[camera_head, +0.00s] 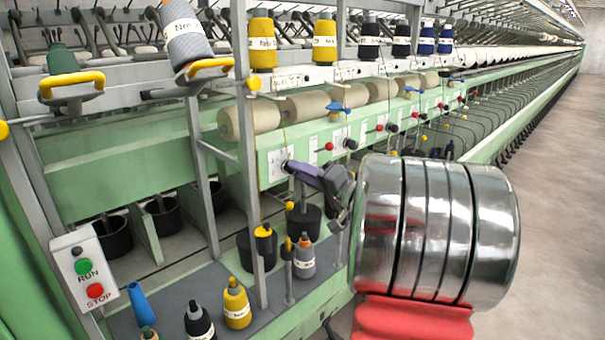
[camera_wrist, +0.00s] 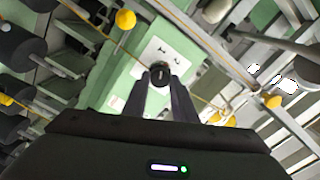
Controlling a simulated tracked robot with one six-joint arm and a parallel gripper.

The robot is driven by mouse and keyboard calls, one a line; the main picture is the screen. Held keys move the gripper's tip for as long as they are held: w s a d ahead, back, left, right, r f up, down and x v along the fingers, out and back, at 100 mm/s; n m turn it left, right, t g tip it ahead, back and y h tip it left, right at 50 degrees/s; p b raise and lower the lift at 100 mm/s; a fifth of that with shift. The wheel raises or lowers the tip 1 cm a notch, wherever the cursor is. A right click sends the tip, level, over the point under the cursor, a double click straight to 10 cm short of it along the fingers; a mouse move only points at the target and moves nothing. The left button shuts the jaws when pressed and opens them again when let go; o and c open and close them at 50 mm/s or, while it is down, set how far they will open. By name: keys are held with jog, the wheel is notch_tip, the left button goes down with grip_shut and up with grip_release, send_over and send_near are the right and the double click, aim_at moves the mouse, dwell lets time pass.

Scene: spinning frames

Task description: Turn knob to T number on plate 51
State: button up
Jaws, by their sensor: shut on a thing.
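A dark round knob (camera_wrist: 160,71) with a light pointer line shows in the wrist view. It sits on a white plate (camera_wrist: 166,52) with small dark marks on the green rail. The marks and any plate number are too small to read. My gripper (camera_wrist: 160,82) has one finger on each side of the knob and is shut on it. In the head view my gripper (camera_head: 290,167) reaches the left end of the green rail (camera_head: 268,180). It covers most of the knob there. The plate (camera_head: 275,163) is partly visible beside it.
Red and black knobs (camera_head: 350,144) line the rail to the right. A grey upright post (camera_head: 247,130) stands left of my gripper, with yarn cones (camera_head: 237,305) on the shelf below. A RUN/STOP box (camera_head: 84,267) is at lower left. Open floor (camera_head: 555,170) lies right.

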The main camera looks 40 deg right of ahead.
jog(key=shift+a+f+n, duration=0.1)
jog(key=shift+f+n, duration=0.2)
jog(key=o, duration=0.8)
jog(key=shift+o, duration=1.2)
jog(key=shift+r, duration=0.15)
jog(key=s, duration=1.3)
jog(key=shift+s+d, duration=0.25)
jog(key=shift+s, duration=0.15)
